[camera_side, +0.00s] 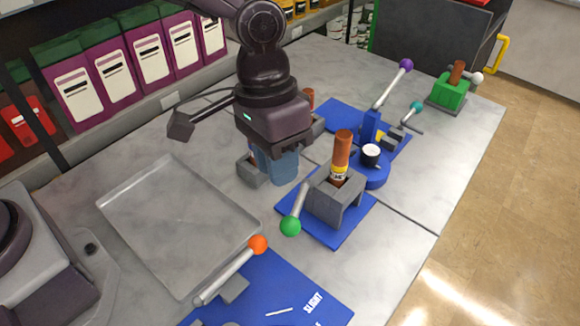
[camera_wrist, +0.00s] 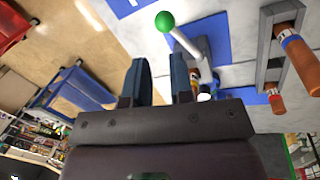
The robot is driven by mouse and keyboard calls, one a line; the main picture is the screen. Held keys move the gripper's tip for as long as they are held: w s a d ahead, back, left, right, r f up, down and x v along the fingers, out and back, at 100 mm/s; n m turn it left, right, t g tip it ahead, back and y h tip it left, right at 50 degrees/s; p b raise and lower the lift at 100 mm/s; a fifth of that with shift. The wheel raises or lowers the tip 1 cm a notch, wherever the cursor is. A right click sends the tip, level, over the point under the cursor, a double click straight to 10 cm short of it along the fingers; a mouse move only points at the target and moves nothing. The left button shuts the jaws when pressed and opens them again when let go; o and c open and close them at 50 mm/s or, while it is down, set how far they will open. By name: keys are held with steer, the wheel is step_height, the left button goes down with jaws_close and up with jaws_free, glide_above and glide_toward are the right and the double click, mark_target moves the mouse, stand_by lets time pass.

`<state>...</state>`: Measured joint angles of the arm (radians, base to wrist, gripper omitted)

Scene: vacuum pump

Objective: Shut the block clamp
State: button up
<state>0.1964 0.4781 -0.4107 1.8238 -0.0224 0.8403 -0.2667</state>
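No label shows which fixture is the block clamp. A grey block (camera_side: 338,197) with an upright copper cylinder (camera_side: 342,150) stands on a blue plate (camera_side: 325,232) right of centre. A lever with a green knob (camera_side: 290,226) leans out from the block's left side. The green knob also shows at the top of the wrist view (camera_wrist: 165,21). My gripper (camera_side: 275,172) points down behind and left of this block, apart from the green knob. Its two fingers (camera_wrist: 160,80) are apart with nothing seen between them. Part of a grey piece behind it is hidden.
An orange-knobbed lever (camera_side: 258,244) stands in front. Purple (camera_side: 406,65) and teal (camera_side: 417,107) knobs stand behind, near a green block (camera_side: 449,90) with a white-knobbed handle. An empty clear tray (camera_side: 130,222) lies left. Shelved purple binders (camera_side: 80,92) line the back left.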

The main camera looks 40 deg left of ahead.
mark_target(297, 209)
steer(key=d, duration=0.2)
steer(key=d+f+m, duration=0.1)
steer(key=d, duration=0.1)
steer(key=d+f+m, duration=0.1)
steer(key=d, duration=0.1)
steer(key=shift+g, duration=0.4)
jaws_close()
steer(key=w+d+m, duration=0.3)
steer(key=d+m, duration=0.3)
steer(key=m, duration=0.7)
steer(key=w+a+r+m+g+y, duration=0.1)
steer(key=w+a+m+y, duration=0.15)
steer(key=m, duration=0.95)
steer(key=w+a+r+m+y, duration=0.2)
steer(key=w+m, duration=0.1)
steer(key=m, duration=0.9)
steer(key=s+a+f, duration=0.3)
steer(key=s+f, duration=0.2)
steer(key=f, duration=0.5)
steer(key=shift+s+f, duration=0.2)
steer(key=shift+s, duration=0.1)
